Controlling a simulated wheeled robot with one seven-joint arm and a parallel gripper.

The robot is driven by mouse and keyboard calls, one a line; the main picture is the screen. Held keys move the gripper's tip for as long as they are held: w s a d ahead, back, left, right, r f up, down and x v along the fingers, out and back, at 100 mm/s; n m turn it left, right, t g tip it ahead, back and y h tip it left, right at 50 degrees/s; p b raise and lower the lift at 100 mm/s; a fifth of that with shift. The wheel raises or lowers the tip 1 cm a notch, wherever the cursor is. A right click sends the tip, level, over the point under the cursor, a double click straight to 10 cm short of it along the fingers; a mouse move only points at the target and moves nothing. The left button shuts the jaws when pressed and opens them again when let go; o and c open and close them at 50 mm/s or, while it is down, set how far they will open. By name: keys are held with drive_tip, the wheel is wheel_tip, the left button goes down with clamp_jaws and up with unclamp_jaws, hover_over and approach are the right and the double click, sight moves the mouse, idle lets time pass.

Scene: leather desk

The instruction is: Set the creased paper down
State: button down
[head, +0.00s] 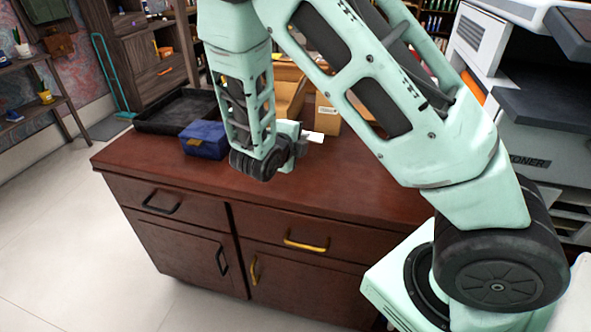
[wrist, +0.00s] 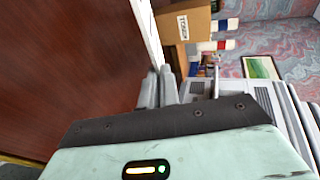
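The creased paper (head: 314,136) is a small white piece at my gripper (head: 303,140), above the back part of the dark red leather desk top (head: 330,180). In the wrist view the paper (wrist: 146,32) is a thin white strip, nearly edge-on, reaching out from between the grey fingertips (wrist: 159,86). The fingers are close together on it. The desk top (wrist: 70,60) fills the left of that view, with the paper apart from it as far as I can see. The creases cannot be made out.
A blue box (head: 205,140) and a black tray (head: 176,111) stand at the desk's back left. A cardboard box (head: 327,115) is just behind my gripper, and it also shows in the wrist view (wrist: 184,22). A printer (head: 545,140) stands to the right. The desk's front middle is clear.

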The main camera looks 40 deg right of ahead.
wheel_tip(320, 180, down, 4)
drive_tip(key=b, duration=0.3)
drive_tip(key=shift+r, duration=0.1)
drive_tip(key=shift+f, duration=1.15)
drive_tip(key=c, duration=1.8)
unclamp_jaws()
drive_tip(key=p+v, duration=0.5)
drive_tip(key=v, duration=0.2)
drive_tip(key=shift+r, duration=0.2)
drive_tip(key=shift+s+a+p, duration=0.25)
drive_tip(key=shift+a+p, duration=0.15)
drive_tip(key=shift+a, duration=0.05)
